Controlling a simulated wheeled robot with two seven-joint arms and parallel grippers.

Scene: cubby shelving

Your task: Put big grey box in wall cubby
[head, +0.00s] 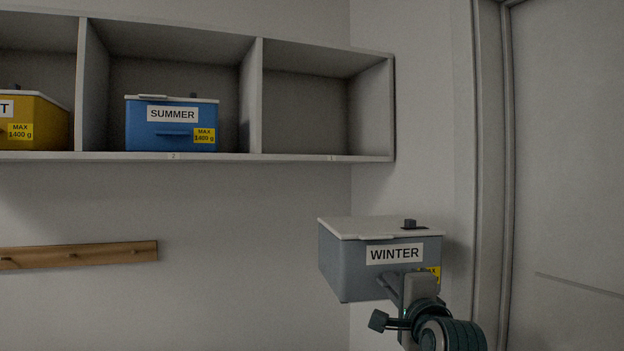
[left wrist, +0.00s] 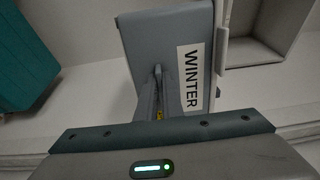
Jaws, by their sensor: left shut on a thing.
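The big grey box (head: 348,270) has a white lid and a WINTER label. In the head view it hangs in the air at the lower right, below the wall cubby shelf (head: 300,157). My left gripper (head: 392,284) is shut on the front of the box, by its handle; the fingers partly cover a yellow sticker. In the left wrist view the grey box (left wrist: 150,45) is held between the fingers (left wrist: 158,85). The right compartment (head: 310,110) of the shelf is empty. My right gripper is not in view.
A blue SUMMER box (head: 150,137) stands in the middle compartment and a yellow box (head: 45,130) in the left one. A wooden peg rail (head: 110,252) is on the wall at lower left. A door (head: 570,180) with its frame is at the right.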

